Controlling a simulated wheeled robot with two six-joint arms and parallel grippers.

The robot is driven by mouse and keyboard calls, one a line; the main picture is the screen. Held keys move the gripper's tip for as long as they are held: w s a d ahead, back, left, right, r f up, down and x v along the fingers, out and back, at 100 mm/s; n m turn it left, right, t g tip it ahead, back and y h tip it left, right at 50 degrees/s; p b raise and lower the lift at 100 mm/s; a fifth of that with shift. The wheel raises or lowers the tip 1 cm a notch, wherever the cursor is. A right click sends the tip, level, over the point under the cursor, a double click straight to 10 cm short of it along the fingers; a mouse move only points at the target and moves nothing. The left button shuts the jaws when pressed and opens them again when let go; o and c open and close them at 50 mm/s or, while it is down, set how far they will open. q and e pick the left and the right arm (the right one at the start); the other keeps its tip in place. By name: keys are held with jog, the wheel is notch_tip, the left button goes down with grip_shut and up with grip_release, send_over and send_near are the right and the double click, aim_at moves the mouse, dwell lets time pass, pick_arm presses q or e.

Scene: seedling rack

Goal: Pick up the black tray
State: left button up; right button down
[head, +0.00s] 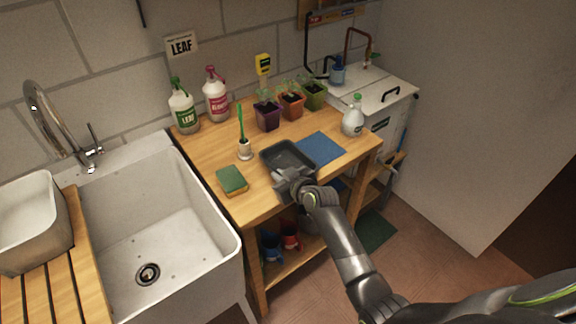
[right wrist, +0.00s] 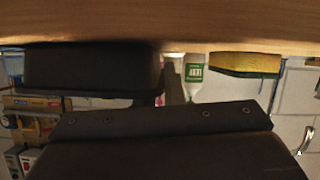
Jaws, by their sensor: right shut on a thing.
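The black tray (head: 290,152) is a shallow rectangular dish at the front middle of the wooden table, left of the blue mat. My right gripper (head: 283,178) reaches in from the front right and is shut on the tray's near edge. In the head view the fingertips are partly hidden by the gripper's own body. The right wrist view is filled by large dark shapes close to the camera, and I cannot tell tray from finger there for sure. I cannot tell whether the tray touches the tabletop. My left gripper is not in view.
The wooden table (head: 200,152) carries a green-and-yellow sponge (head: 232,180), a small holder with a green stem (head: 244,148), a blue mat (head: 320,149), a white spray bottle (head: 353,117) and potted seedlings (head: 291,104). A white sink (head: 190,235) stands left.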

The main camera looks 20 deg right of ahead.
jog(key=shift+r, duration=0.2)
jog(key=s+r+m+h, duration=0.1)
jog(key=s+r, duration=0.2)
jog(key=r, duration=0.8)
jog(key=s+r, duration=0.2)
jog(key=r, duration=0.8)
jog(key=s+d+r+m+h, duration=0.2)
jog(key=s+d+r+h, duration=0.1)
jog(key=s+r, duration=0.4)
jog(key=shift+s+d+t+b, duration=0.15)
jog(key=shift+s+t+b, duration=0.15)
jog(key=shift+s, duration=0.6)
